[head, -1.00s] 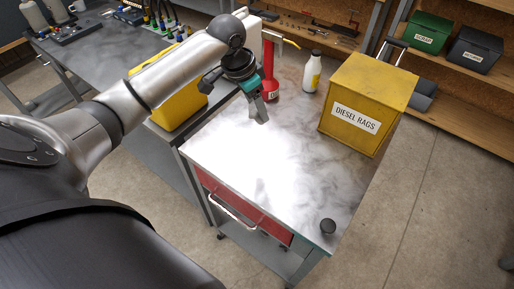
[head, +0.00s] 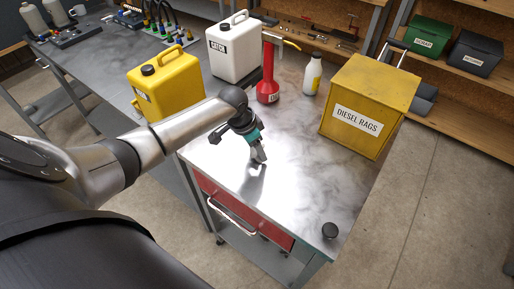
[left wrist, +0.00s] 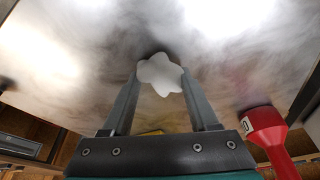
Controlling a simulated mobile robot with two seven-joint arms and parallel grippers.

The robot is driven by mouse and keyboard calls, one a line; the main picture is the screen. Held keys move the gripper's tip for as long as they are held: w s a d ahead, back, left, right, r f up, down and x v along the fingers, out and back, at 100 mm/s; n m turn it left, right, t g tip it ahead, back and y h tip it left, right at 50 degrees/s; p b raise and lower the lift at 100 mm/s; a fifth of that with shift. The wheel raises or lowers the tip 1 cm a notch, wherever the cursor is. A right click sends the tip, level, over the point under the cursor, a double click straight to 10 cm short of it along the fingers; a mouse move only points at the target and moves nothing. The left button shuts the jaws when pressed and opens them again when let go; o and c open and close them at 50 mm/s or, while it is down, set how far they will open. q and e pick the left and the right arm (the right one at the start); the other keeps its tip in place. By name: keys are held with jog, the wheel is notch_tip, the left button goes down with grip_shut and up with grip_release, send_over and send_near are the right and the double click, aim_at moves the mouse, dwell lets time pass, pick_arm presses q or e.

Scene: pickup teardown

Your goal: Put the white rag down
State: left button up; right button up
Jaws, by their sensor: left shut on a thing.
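The white rag (left wrist: 161,74) is a small crumpled white lump between the fingertips of my left gripper (left wrist: 160,88) in the left wrist view. My left gripper is shut on it. In the head view the left gripper (head: 259,157) is low over the bare left-middle part of the metal-topped cart (head: 300,190). A reflection or shadow lies just below the fingertips. I cannot tell whether the rag touches the top. The rag is hard to make out in the head view. My right gripper is in neither view.
The yellow diesel rags box (head: 357,120) stands at the cart's back right. A white bottle (head: 312,77) and a red can (head: 268,86) stand at the back. A black cap-like piece (head: 330,230) is near the front right corner. Yellow (head: 166,85) and white (head: 234,50) jugs stand left.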

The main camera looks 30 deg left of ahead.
pick_arm(q)
jog(key=shift+f, duration=0.1)
jog(key=o, duration=1.2)
jog(key=p+v, duration=0.2)
jog(key=v, duration=1)
jog(key=shift+d, duration=0.1)
